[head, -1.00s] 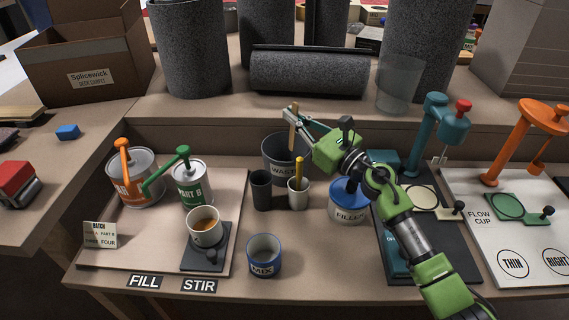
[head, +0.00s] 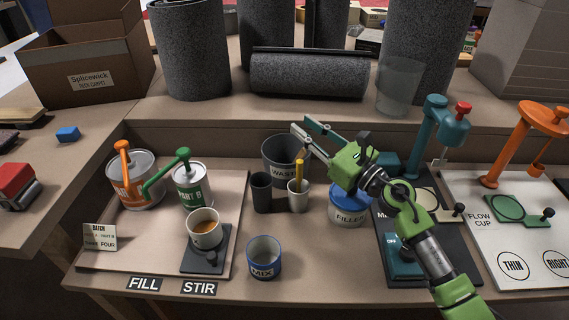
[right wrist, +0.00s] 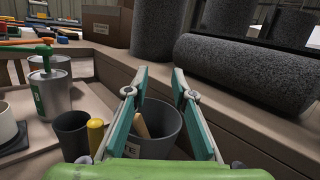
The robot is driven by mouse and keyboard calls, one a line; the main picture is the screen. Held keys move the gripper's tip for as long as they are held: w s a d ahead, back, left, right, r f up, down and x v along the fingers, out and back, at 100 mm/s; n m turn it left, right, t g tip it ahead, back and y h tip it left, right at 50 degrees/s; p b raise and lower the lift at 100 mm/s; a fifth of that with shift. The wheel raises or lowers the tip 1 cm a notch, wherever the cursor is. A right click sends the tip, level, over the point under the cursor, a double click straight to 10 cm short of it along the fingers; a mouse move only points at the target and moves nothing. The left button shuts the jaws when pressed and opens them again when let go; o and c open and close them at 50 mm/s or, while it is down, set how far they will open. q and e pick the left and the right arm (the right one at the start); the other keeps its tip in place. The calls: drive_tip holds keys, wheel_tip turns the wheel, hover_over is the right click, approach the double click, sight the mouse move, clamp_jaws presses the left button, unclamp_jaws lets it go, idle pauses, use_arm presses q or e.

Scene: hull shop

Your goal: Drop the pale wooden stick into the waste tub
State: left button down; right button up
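The dark grey waste tub (head: 272,158) stands at the back of the bench in the middle. The pale wooden stick (right wrist: 142,126) is inside the tub in the right wrist view, leaning, with its upper end showing. The tub wall hides it in the head view. My right gripper (head: 304,124) is open and empty above the tub's right side. In the right wrist view its two fingers (right wrist: 160,78) are spread apart with the tub between and below them. My left gripper is not in view.
A dark cup (head: 261,192) and a pale cup (head: 298,197) with a yellow-handled tool stand in front of the tub. The blue-lidded filler tin (head: 347,212) is to the right. A grey roll (head: 308,74) lies on the ledge behind.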

drive_tip(key=v, duration=0.7)
drive_tip(key=shift+s+d, duration=0.15)
